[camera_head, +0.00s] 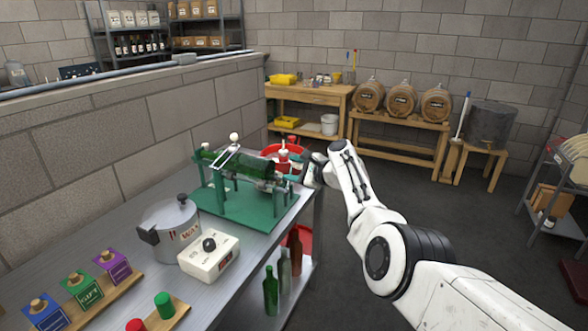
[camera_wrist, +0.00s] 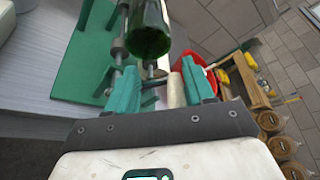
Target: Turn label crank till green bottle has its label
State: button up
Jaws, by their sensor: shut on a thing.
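The labelling machine has a green base (camera_head: 245,205) on the metal bench. The green bottle (camera_head: 240,164) lies on its side in it, and its end shows in the wrist view (camera_wrist: 148,38). I see no label on the parts of the bottle in view. My gripper (camera_head: 299,172) is at the right end of the machine. In the wrist view its teal fingers (camera_wrist: 160,92) are shut on the pale crank handle (camera_wrist: 176,91), beside a metal shaft. Most of the crank is hidden behind the fingers in the head view.
A wax pot (camera_head: 172,232) and a white box with a black knob (camera_head: 208,256) stand left of the machine. A red bucket (camera_head: 270,151) is just behind it. Colored label blocks (camera_head: 83,289) sit at the near left. Bottles (camera_head: 270,292) stand on the lower shelf.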

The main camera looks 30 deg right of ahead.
jog(key=shift+s+f, duration=0.2)
jog(key=shift+f, duration=0.05)
jog(key=p+v, duration=0.3)
jog(key=v, duration=0.7)
jog(key=shift+s+d+r+p, duration=0.2)
jog(key=shift+r+p, duration=0.1)
jog(key=shift+p, duration=0.1)
jog(key=shift+c, duration=0.4)
